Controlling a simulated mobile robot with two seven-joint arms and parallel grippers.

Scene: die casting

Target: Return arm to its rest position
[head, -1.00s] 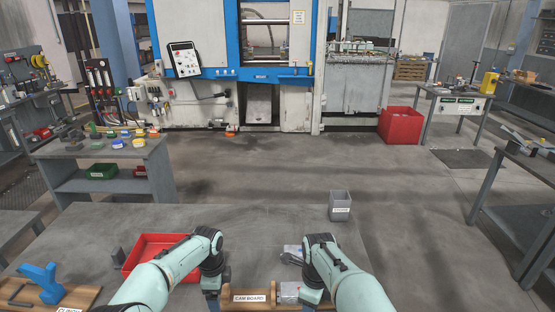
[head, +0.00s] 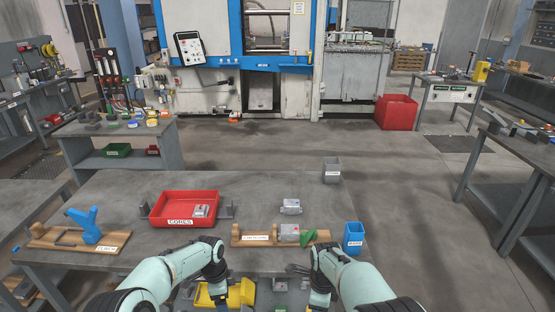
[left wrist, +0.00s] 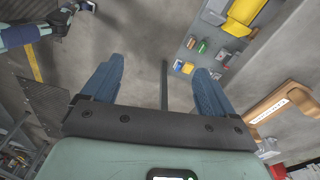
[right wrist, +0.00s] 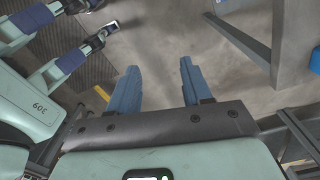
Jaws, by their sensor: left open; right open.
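My left gripper (head: 221,297) hangs below my left wrist, in front of the workbench's near edge in the head view. In the left wrist view its blue fingers (left wrist: 156,88) are spread with nothing between them, above the floor. My right gripper (head: 319,298) hangs likewise in front of the near edge, to the right. In the right wrist view its blue fingers (right wrist: 157,85) are apart and empty, with grey floor beyond. Both arms are bent, with the hands pointing down.
A yellow tray (head: 240,294) sits lower down.

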